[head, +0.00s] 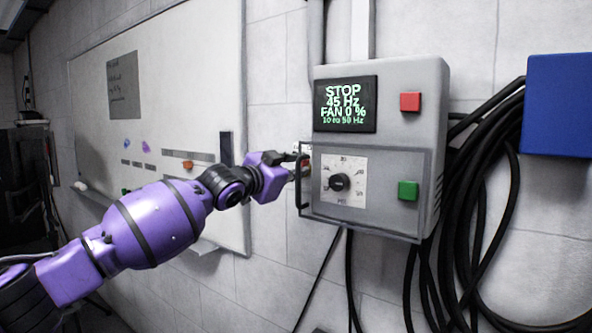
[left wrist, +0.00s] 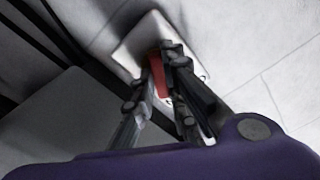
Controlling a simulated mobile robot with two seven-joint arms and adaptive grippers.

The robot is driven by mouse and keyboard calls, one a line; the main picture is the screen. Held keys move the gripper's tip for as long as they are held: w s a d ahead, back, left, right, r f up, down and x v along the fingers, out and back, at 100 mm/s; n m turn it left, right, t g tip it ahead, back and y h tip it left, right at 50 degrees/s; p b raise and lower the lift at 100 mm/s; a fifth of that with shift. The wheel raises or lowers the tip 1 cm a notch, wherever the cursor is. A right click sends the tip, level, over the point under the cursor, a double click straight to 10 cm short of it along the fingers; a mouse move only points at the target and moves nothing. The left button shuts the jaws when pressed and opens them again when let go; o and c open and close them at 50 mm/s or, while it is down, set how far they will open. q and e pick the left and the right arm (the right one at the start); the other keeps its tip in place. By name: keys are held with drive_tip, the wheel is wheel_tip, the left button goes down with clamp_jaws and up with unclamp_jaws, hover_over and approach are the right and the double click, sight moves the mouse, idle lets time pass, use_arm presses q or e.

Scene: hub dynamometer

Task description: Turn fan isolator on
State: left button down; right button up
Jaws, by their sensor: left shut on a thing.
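The fan isolator shows in the left wrist view as a red handle (left wrist: 158,76) on a pale plate (left wrist: 140,42) fixed to the wall. My left gripper (left wrist: 160,78) has its dark fingers on both sides of the red handle and is shut on it. In the head view my left gripper (head: 298,166) reaches to the left side of the grey control box, and a bit of red (head: 306,165) shows at its fingertips. The box's black door handle partly hides the fingertips there. The isolator's on or off marking cannot be read. My right gripper is out of view.
The grey control box (head: 430,90) carries a display (head: 345,104) reading STOP, 45 Hz, FAN 0 %, a dial (head: 340,182), a red button (head: 410,102) and a green button (head: 408,190). Black cables hang at right beside a blue box (head: 560,105). A whiteboard (head: 190,80) is behind my arm.

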use_arm(q)
drive_tip(key=shift+f+m, duration=0.1)
drive_tip(key=shift+m, duration=1.4)
drive_tip(key=c, duration=1.8)
unclamp_jaws()
drive_tip(key=shift+o, duration=0.2)
drive_tip(key=v, duration=1.2)
